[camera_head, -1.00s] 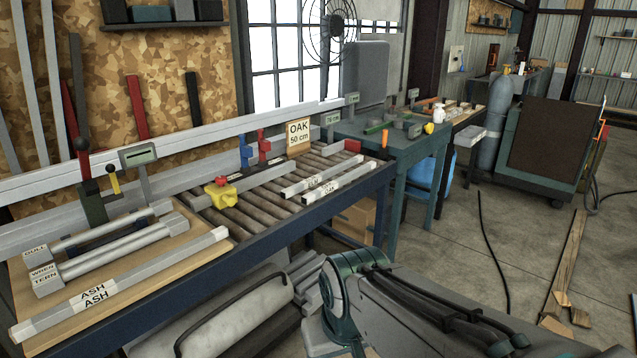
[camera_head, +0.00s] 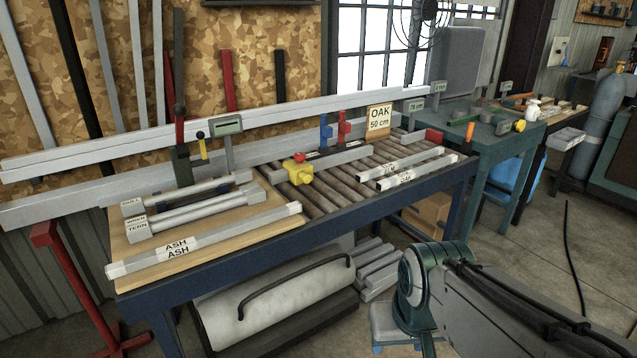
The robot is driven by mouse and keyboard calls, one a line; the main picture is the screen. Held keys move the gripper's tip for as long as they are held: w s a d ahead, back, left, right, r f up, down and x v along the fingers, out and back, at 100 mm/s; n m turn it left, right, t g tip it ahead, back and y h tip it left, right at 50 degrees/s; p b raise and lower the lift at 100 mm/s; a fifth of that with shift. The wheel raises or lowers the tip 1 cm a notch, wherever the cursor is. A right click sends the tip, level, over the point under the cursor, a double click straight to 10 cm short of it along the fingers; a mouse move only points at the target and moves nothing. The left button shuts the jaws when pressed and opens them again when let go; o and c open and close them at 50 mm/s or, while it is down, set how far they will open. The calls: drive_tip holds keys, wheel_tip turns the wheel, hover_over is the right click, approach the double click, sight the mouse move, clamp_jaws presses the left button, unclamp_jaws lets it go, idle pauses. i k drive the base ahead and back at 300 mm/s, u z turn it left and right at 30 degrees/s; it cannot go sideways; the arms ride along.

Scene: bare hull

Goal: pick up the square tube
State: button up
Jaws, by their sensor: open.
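Several pale metal tubes lie on the blue-framed bench. A long square tube labelled ASH (camera_head: 225,234) lies along the front of a wooden board. Behind it on the board are a tube tagged GULL (camera_head: 185,191) and a tube tagged WREN and TERN (camera_head: 200,212); these look rounder along their length. Two square tubes lie on the rollers, a rear one (camera_head: 405,163) and a front one with a label (camera_head: 422,171); the labels are hard to read. Another bar (camera_head: 345,158) lies behind them. My arm shows at the lower right, apart from the tubes; my gripper is out of view.
A yellow block with a red knob (camera_head: 298,171) sits on the rollers (camera_head: 318,195). An OAK 50 cm sign (camera_head: 379,119) and red and blue clamps (camera_head: 344,126) stand behind. A grey cylinder (camera_head: 275,300) lies under the bench. A red stand (camera_head: 75,280) is at left.

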sight(384, 184)
drive_tip(key=z, duration=0.2)
drive_tip(key=i, duration=0.3)
drive_tip(key=z, duration=0.65)
drive_tip(key=i, duration=2.4)
drive_tip(key=u, duration=0.65)
